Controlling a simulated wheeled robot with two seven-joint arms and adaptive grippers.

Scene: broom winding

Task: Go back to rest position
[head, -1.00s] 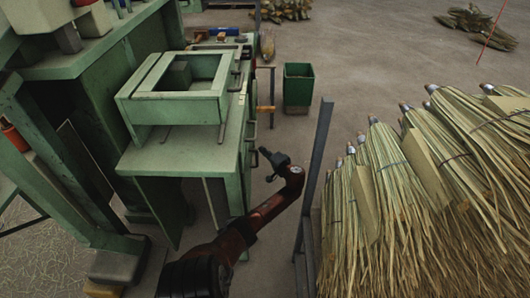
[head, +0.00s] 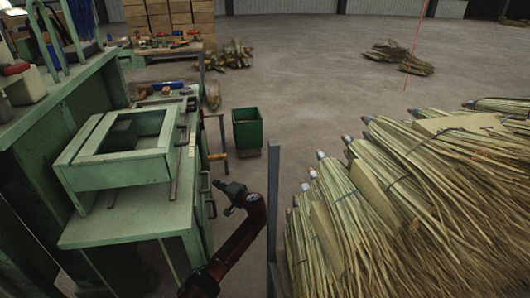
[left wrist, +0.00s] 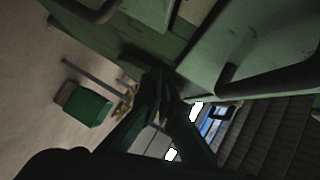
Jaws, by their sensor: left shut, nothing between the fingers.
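My left gripper (head: 224,187) is at the end of a dark red arm in the head view. It is shut and empty, held in the air beside the right side of the green machine (head: 128,232), close to its dark handles (head: 206,181). In the left wrist view its dark fingers (left wrist: 162,82) are together, with nothing visible between them. Green panels of the machine fill the top of that view. My right gripper is not in view.
A row of straw broom bundles (head: 350,225) fills the right, behind a grey metal post (head: 273,215). A green bin (head: 247,130) stands on the floor beyond my gripper. More bundles (head: 398,57) lie farther back. Open floor (head: 320,75) spreads behind.

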